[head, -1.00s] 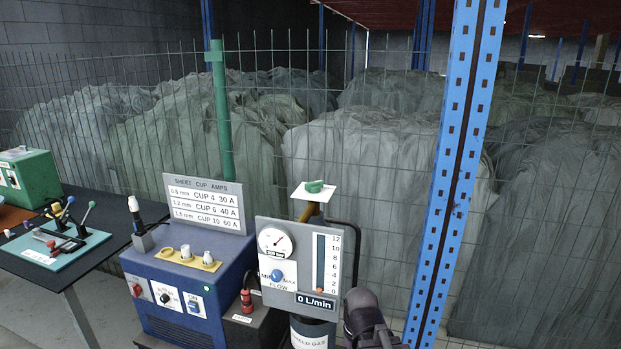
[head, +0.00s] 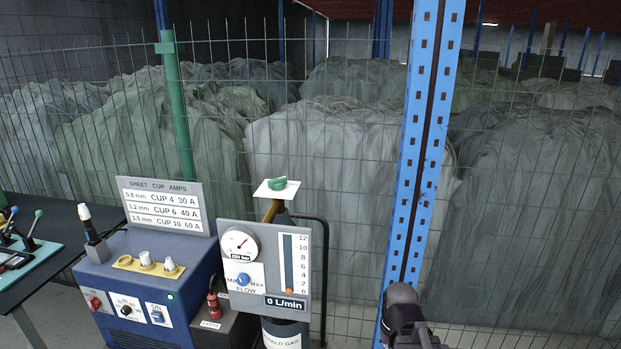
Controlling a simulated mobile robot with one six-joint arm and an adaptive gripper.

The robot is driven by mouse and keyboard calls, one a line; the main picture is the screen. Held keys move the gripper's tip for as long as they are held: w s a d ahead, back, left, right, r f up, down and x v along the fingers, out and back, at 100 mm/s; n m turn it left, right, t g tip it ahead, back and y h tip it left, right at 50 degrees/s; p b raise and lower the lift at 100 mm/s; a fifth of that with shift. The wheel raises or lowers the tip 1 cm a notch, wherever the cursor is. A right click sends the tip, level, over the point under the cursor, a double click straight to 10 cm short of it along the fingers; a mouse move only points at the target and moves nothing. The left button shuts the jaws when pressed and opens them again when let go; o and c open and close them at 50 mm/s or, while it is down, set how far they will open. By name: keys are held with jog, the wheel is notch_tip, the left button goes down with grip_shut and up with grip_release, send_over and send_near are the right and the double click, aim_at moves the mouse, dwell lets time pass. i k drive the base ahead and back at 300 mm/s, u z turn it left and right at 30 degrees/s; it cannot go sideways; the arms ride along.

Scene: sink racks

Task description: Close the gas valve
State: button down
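The gas valve is a green knob (head: 278,183) on a white square plate (head: 265,191), on top of the shield gas cylinder (head: 284,335). A grey panel (head: 262,303) in front of the cylinder carries a round pressure gauge (head: 239,244), a blue flow knob (head: 243,280) and a flow scale with a display reading 0 L/min. A dark part of my arm (head: 405,312) shows at the bottom, right of the cylinder and apart from the valve. My gripper's fingers are not visible.
A blue welding machine (head: 145,270) with a cup and amps sign (head: 163,205) stands left of the cylinder. A dark table (head: 50,262) is at the far left. A blue upright post (head: 425,140) and a wire fence stand behind; covered piles fill the space beyond.

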aim_at(278, 184)
jog(key=z, duration=0.65)
jog(key=k, duration=0.95)
jog(key=u, duration=1)
jog(key=i, duration=0.9)
jog(key=z, duration=0.05)
